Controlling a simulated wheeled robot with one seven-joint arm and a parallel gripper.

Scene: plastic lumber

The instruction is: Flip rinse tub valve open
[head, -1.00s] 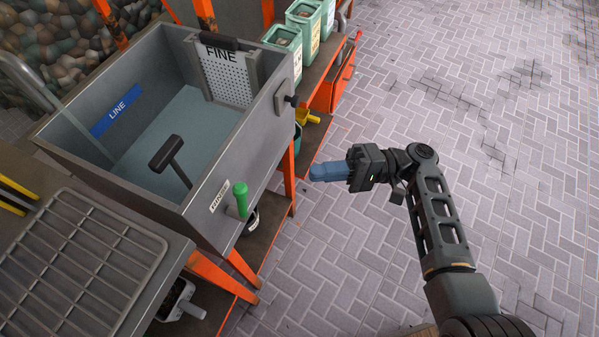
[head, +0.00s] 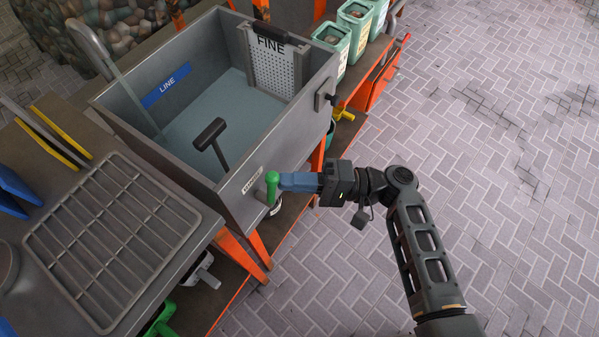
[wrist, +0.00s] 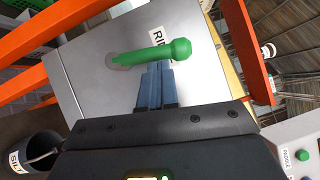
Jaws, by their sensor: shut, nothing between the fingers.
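The rinse tub (head: 225,185) is a grey metal basin with water inside and a blue LINE label. Its valve handle (head: 271,188) is a green lever with a knobbed end on the outer front wall, beside a small white label. In the wrist view the green handle (wrist: 155,53) lies across the picture just beyond my fingertips. My gripper (head: 284,181) has blue fingers, shut with nothing between them. The fingertips are right beside the handle, on its right in the head view. I cannot tell whether they touch it.
A perforated FINE screen (head: 272,66) and a dark T-handled tool (head: 210,135) are in the tub. A grated drain board (head: 110,235) is at left. Orange legs stand below the tub. The paved floor at right is clear.

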